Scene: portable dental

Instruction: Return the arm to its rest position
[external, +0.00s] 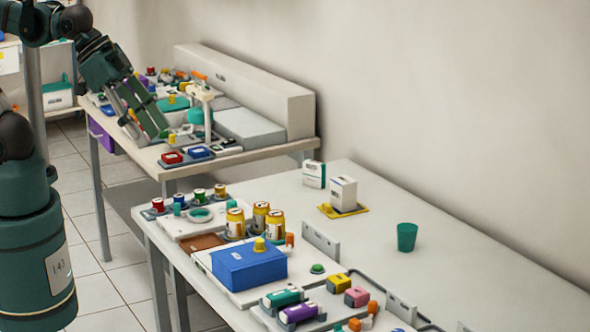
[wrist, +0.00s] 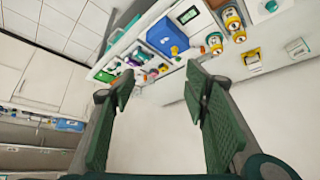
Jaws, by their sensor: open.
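My gripper (wrist: 162,95) is open and empty in the wrist view, with its two green finger pads wide apart and nothing between them. In the external view my green arm rises at the left edge, and my gripper (external: 140,112) hangs at its end. It points down and right, and overlaps the far table in the picture. I cannot tell its exact height above that table. In the wrist view, the near table's items show beyond the fingertips.
The near table (external: 470,270) holds a blue box (external: 250,264), several yellow cans, a green cup (external: 407,237) and a white box (external: 343,193) on a yellow base. The far table (external: 150,160) is crowded, with a long grey box (external: 248,82) along the wall. Tiled floor lies left.

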